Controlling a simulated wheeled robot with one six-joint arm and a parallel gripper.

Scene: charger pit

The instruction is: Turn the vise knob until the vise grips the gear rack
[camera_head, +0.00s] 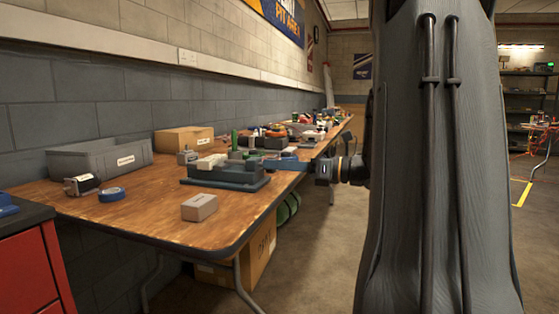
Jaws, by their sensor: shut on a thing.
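The vise (226,181) is a low blue-grey block on a flat base, on the wooden table. A pale piece (210,162) lies along its top; I cannot tell whether this is the gear rack or whether the jaws touch it. My gripper (284,164) reaches in from the right, level with the vise's right end. It is shut at that end, where the vise knob would be; the knob itself is hidden by the fingers and too small to make out.
Clutter fills the table behind the vise. A red cabinet (30,271) stands at the left front.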

